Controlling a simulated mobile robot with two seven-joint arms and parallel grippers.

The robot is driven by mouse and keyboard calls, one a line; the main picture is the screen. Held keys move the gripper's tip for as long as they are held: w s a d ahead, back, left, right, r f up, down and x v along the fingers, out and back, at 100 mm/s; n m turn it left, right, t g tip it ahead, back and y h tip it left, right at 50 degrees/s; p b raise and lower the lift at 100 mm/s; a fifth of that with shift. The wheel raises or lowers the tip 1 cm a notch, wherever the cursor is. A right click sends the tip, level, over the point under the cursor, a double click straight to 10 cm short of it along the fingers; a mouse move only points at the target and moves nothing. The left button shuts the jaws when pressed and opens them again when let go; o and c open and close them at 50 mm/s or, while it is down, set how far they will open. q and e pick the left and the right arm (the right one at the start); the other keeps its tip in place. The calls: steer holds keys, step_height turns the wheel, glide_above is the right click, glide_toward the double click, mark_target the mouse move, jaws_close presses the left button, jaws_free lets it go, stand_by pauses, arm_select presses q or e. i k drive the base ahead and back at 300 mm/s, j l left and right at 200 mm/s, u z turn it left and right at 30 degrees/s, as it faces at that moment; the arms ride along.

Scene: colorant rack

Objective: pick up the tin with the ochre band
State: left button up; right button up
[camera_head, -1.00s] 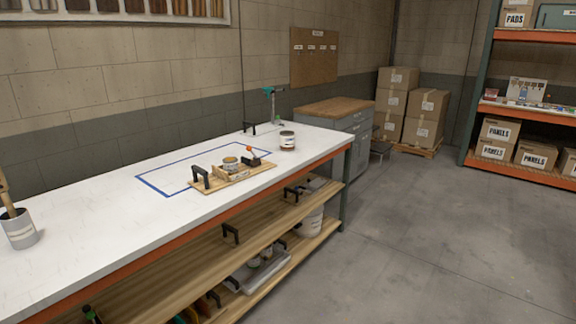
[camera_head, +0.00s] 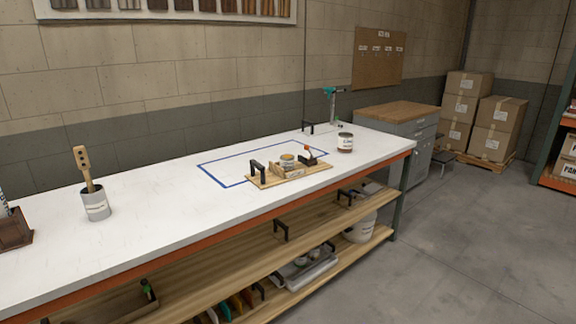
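Neither of my grippers shows in the head view. A small tin with a yellowish-tan top (camera_head: 287,160) sits on a wooden tray (camera_head: 318,168) on the white workbench. A larger white tin with a reddish-brown band (camera_head: 345,143) stands upright on the bench, right of the tray. Small pale tins (camera_head: 301,261) sit in a grey tray on the lower shelf. I cannot tell for sure which tin bears an ochre band.
The white workbench (camera_head: 150,225) has a blue taped outline (camera_head: 222,157) around part of the tray. A grey can with wooden paddle (camera_head: 96,206) and a brown holder (camera_head: 14,232) stand at left. Cardboard boxes (camera_head: 497,128) stand at back right. The floor (camera_head: 460,250) at right is clear.

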mark_target(287, 161)
steer(key=i+l+u, duration=0.15)
steer(key=i+l, duration=1.1)
steer(key=i+l+u, duration=0.1)
steer(key=i+l, duration=1.25)
steer(key=l, duration=0.1)
